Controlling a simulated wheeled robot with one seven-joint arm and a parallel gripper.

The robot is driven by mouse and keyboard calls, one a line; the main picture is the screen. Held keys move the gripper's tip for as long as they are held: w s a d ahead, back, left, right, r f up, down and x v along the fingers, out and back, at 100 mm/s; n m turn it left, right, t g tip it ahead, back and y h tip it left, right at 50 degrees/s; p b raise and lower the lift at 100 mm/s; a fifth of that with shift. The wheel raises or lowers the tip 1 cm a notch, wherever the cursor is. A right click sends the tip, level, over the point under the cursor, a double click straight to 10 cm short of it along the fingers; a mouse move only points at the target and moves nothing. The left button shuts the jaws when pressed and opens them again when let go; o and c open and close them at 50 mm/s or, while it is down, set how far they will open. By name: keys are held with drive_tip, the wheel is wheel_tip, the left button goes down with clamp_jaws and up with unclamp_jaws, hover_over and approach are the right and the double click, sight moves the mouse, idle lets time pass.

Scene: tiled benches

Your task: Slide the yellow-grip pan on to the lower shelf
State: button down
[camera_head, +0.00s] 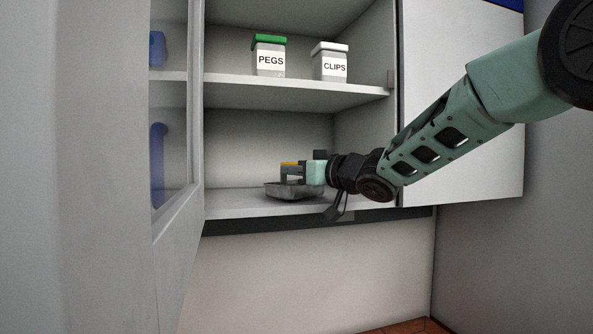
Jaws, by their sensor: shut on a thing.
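The pan (294,191) is a shallow grey metal tray in the head view, with a yellow grip (290,164) standing above it. It is at the lower shelf (232,202) of the open cabinet, near the front edge. I cannot tell whether its underside touches the shelf. My gripper (292,171) reaches in from the right and is shut on the pan's yellow grip. The fingers partly hide the grip.
The upper shelf (227,92) holds a green-lidded PEGS jar (269,58) and a white-lidded CLIPS jar (331,63). A glazed door (176,215) stands open at left, with blue items behind its glass. The lower shelf is clear left of the pan and behind it.

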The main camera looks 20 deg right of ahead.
drive_tip(key=shift+f, duration=0.3)
drive_tip(key=c, duration=1.2)
unclamp_jaws()
drive_tip(key=shift+o, duration=0.2)
drive_tip(key=b+v, duration=0.4)
drive_tip(key=v, duration=1.3)
drive_tip(key=shift+s+b, duration=0.2)
drive_tip(key=shift+b, duration=0.15)
drive_tip(key=shift+d, duration=0.1)
